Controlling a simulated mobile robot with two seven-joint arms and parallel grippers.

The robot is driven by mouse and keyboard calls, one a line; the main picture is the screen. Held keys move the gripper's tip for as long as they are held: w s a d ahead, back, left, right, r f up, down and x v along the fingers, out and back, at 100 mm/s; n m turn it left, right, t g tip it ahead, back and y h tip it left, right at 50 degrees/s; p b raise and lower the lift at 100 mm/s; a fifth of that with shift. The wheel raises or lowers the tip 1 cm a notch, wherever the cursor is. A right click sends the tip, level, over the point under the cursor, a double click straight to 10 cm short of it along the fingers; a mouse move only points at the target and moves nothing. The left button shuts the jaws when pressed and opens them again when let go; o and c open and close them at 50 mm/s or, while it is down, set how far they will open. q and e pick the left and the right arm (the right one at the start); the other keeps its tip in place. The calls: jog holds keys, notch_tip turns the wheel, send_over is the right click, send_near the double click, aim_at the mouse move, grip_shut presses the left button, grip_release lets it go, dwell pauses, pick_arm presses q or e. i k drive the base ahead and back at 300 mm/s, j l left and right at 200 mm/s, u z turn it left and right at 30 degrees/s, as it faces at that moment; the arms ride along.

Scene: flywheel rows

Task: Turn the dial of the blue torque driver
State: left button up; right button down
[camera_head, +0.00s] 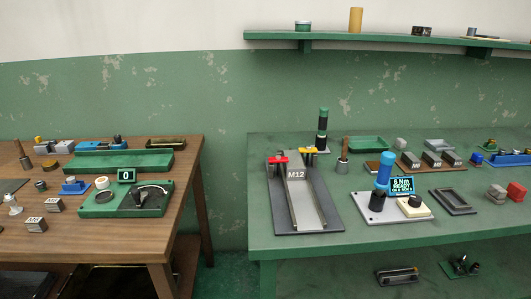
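The blue torque driver (384,171) stands upright on a grey base plate on the green table, right of centre. Its lower part is dark. A small display (403,186) beside it reads what looks like "6 Nm READY", with a smaller line too small to read. In front of the display, a black knob (415,201) sits on a cream block (412,209); it may be the dial, but I cannot tell for sure. Neither of my grippers is in view.
A grey M12 channel fixture (303,200) with red and yellow clamps lies left of the driver. A black tray (453,202) is to its right and M8 blocks (410,160) behind. A wooden table (120,246) stands left, across a floor gap. A shelf (390,39) hangs above.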

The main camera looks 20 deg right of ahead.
aim_at(415, 200)
jog(key=z, duration=1.55)
